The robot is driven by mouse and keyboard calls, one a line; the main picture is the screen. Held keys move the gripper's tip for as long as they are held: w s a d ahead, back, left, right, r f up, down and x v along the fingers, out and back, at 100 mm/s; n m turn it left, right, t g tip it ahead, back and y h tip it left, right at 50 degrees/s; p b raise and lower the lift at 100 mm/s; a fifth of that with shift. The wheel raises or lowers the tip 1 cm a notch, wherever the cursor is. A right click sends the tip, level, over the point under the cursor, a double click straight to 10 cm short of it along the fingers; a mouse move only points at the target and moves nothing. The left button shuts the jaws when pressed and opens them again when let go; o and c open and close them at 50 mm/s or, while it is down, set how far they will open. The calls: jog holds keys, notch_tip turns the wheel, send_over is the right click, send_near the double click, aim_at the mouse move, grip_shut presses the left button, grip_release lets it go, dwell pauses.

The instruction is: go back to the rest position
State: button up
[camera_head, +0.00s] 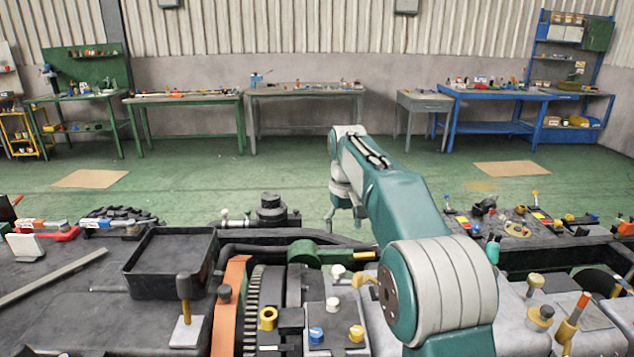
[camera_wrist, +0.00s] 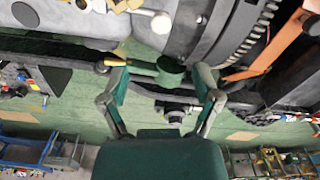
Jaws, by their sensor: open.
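My teal and grey arm rises from the front right in the head view and reaches forward over the chassis, its wrist bent down. My gripper (camera_head: 343,222) hangs small at its far end, above the chassis's far edge. In the wrist view my gripper (camera_wrist: 161,68) shows two fingers spread wide apart with nothing held between them. A green cylindrical part with a rod (camera_wrist: 170,72) appears beyond the fingertips; I cannot tell how far off it is. The same green part (camera_head: 305,252) lies on the chassis in the head view.
A black tray (camera_head: 135,290), a hammer-like tool on a white block (camera_head: 186,333) and an orange strip (camera_head: 229,310) lie left of my arm. Knobbed parts (camera_head: 540,318) stand at right.

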jog(key=s+d+r+m+t, duration=0.1)
jog(key=s+d+r, duration=0.15)
jog(key=s, duration=0.75)
jog(key=s+d+r+t, duration=0.2)
jog(key=s+r, duration=0.2)
jog(key=s, duration=0.5)
jog(key=s+d+f+m+t, duration=0.1)
jog(key=s+f, duration=0.3)
jog(key=s, duration=0.5)
jog(key=s+f+t, duration=0.1)
jog(key=s+f, duration=0.3)
jog(key=s, duration=0.4)
jog(key=shift+s+d+f+m, duration=0.2)
jog(key=shift+s+d+m, duration=0.2)
